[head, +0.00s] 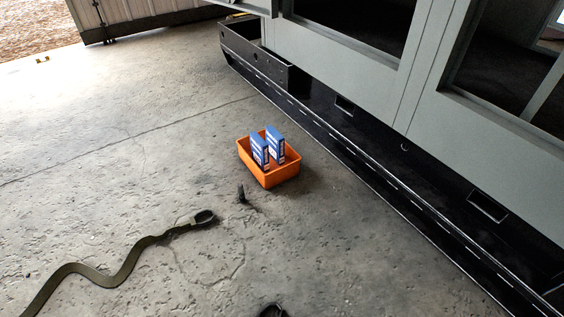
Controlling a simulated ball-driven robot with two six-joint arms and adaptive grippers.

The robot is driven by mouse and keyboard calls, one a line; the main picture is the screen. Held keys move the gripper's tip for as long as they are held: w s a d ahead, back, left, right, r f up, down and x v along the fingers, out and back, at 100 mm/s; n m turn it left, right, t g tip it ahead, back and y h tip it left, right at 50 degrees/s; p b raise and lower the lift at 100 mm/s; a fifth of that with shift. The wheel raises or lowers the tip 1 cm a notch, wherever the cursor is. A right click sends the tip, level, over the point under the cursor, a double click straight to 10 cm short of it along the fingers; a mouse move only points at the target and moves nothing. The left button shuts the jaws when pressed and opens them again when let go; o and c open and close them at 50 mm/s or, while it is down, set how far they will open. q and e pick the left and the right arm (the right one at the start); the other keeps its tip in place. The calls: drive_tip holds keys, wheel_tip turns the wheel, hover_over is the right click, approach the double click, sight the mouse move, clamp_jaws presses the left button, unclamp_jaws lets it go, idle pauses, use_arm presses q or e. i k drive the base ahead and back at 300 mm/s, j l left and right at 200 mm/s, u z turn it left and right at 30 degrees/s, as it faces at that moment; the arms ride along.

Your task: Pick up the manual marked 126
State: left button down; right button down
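Two blue and white manuals stand upright side by side in an orange bin (268,180) on the concrete floor, near the middle of the head view. One is the left manual (259,150), the other the right manual (275,144). Their tops rise above the bin's rim, and their lower parts are hidden by its walls. The print on them is too small to read, so I cannot tell which is marked 126.
A green strap (110,276) with a dark end lies across the floor at lower left. A small dark object (241,195) is in front of the bin. A grey-green enclosure (420,90) with a black base runs along the right. Floor left of the bin is clear.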

sight(276, 141)
drive_tip(key=i+l+z, duration=0.7)
drive_tip(key=i+l+u, duration=0.2)
drive_tip(key=i, duration=0.25)
drive_tip(key=i+l+u, duration=0.15)
drive_tip(key=i, duration=0.25)
drive_tip(key=i+j+u, duration=0.15)
drive_tip(key=u, duration=0.2)
drive_tip(key=i+u, duration=0.6)
drive_tip(key=u, duration=0.15)
drive_tip(key=i+u, duration=0.2)
drive_tip(key=i, duration=0.65)
